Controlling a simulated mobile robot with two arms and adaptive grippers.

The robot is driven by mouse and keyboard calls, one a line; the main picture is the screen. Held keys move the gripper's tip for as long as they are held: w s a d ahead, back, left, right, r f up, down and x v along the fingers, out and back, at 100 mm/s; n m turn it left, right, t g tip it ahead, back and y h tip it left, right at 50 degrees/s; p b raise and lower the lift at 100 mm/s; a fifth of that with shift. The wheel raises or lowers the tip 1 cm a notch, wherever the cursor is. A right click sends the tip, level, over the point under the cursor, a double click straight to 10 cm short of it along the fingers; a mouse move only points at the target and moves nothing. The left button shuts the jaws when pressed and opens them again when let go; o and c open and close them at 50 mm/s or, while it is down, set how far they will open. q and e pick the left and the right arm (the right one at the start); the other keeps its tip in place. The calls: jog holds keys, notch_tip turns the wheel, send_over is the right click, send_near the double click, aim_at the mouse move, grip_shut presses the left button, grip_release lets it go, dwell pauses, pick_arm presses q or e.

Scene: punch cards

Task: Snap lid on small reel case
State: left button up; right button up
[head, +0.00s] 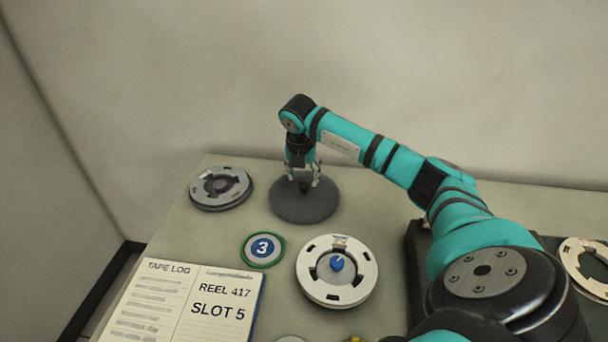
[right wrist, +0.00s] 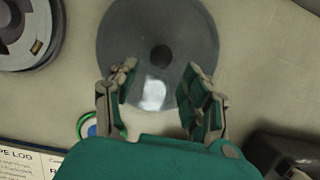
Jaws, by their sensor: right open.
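A round dark grey disc (head: 304,208), which looks like a lid with a small dark knob at its middle, lies flat on the table at the back; it also shows in the right wrist view (right wrist: 125,40). My right gripper (head: 303,178) points down over this disc, open, with its fingers either side of the knob in the head view. In the right wrist view the two fingers (right wrist: 160,72) are apart with nothing between them. I cannot tell for sure which round piece is the small reel case. My left gripper is not in view.
A grey reel (head: 222,187) lies left of the disc. A green-rimmed disc marked 3 (head: 263,249) and a white reel with a blue knob (head: 338,292) lie in front. An open tape log (head: 190,310) is front left. A cream reel (head: 584,268) is far right.

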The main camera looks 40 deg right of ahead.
aim_at(304, 186)
jog(key=b+x, duration=0.2)
jog(key=x, duration=0.1)
jog(key=shift+f, duration=0.3)
jog(key=shift+w+d+f+b, duration=0.1)
jog(key=shift+d+f+b, duration=0.05)
jog(key=shift+f+b, duration=0.45)
jog(key=shift+w+d+f, duration=0.1)
jog(key=shift+f, duration=0.25)
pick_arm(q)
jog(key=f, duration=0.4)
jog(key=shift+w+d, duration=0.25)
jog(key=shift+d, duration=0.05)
pick_arm(e)
jog(key=c, duration=0.9)
jog(key=shift+r+p, duration=2.45)
jog(key=shift+r, duration=1.1)
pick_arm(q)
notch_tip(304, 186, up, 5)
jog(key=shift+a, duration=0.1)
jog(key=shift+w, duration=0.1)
